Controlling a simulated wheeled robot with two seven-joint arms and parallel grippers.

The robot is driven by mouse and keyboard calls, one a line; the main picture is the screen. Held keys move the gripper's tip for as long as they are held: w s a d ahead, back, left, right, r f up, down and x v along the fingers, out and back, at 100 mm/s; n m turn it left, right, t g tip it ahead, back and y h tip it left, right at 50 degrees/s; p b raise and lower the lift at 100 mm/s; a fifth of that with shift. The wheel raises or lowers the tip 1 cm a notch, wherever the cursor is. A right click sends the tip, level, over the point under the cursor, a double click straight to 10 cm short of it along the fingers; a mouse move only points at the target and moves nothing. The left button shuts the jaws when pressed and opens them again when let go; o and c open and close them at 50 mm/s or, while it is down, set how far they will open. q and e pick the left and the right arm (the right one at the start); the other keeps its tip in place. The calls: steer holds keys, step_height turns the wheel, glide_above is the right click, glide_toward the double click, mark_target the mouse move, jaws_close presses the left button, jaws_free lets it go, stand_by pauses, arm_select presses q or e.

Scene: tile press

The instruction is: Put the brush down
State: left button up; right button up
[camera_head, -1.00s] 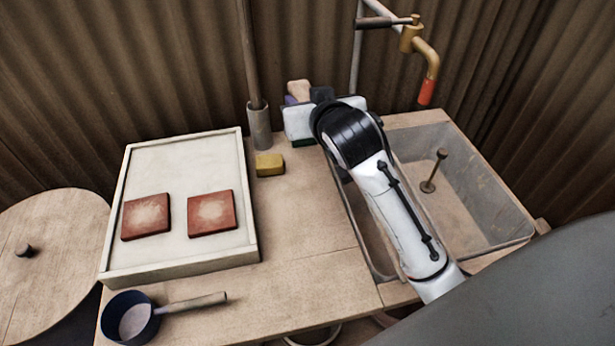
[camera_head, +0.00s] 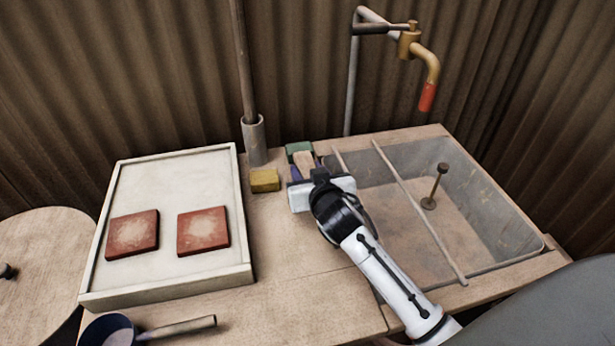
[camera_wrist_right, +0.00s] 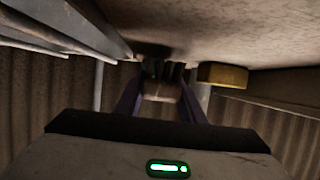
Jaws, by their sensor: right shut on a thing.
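The brush (camera_head: 305,161) has a pale wooden body and is held between the purple fingers of my right gripper (camera_head: 304,165). The gripper is over the bench strip between the white tray and the sink. In the right wrist view the brush (camera_wrist_right: 160,90) sits between the fingers, its dark bristles towards the bench top. A dark shadow lies on the bench by the bristles. I cannot tell whether they touch the bench. My wrist hides part of the brush in the head view. My left gripper is not in view.
A grey tube holder (camera_head: 254,142) stands at the back. The sink (camera_head: 500,225) with rails is right. The white tray (camera_head: 170,292) holds two red tiles.

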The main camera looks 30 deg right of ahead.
steer(key=shift+f, duration=0.6)
steer(key=shift+f, duration=0.15)
steer(key=o, duration=1.1)
steer(key=shift+s+a+r, duration=0.1)
steer(key=shift+s+r, duration=0.15)
steer(key=shift+s, duration=0.05)
steer(key=p+v, duration=0.1)
steer(key=v, duration=1)
steer(key=shift+s+r, duration=0.15)
